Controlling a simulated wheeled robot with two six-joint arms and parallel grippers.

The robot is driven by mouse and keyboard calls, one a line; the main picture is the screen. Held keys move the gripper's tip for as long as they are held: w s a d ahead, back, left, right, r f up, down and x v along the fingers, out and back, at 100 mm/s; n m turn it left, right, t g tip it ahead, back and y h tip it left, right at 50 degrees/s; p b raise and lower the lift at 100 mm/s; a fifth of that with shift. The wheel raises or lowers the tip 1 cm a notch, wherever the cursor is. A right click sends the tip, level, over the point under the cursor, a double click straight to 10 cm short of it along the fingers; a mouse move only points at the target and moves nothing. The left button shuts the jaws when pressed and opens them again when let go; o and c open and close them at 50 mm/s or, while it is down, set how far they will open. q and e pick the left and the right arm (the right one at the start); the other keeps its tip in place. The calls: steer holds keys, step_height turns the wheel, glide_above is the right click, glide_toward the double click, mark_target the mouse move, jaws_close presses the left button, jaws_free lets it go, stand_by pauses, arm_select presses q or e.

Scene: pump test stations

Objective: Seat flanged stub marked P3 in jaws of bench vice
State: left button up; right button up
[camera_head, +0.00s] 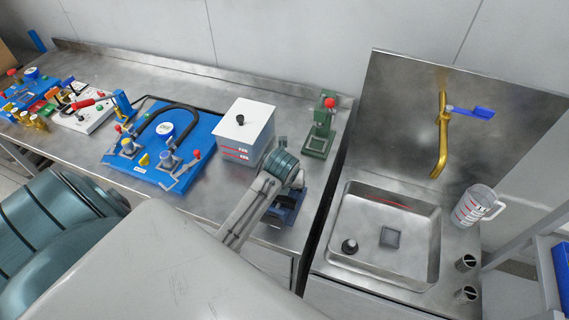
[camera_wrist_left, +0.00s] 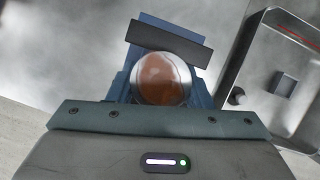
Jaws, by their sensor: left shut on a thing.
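A blue bench vice (camera_head: 287,212) stands near the front right edge of the steel bench, partly covered by my left arm. It also shows in the left wrist view (camera_wrist_left: 150,24), with a dark jaw bar across it. My left gripper (camera_wrist_left: 155,116) is shut on the flanged stub (camera_wrist_left: 162,78), which shows as a round copper-brown end with a silvery rim. The stub is in front of the vice in that view; I cannot tell whether it touches the jaws. No P3 mark is readable. In the head view my wrist hides the stub. My right gripper is out of view.
A white-lidded container (camera_head: 243,132) stands left of my wrist, and a green press with a red knob (camera_head: 320,130) stands behind it. A blue pump board (camera_head: 140,165) lies farther left. A sink (camera_head: 385,235) and a measuring jug (camera_head: 473,206) are to the right.

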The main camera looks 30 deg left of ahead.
arm_select(q)
steer(key=shift+f, duration=0.35)
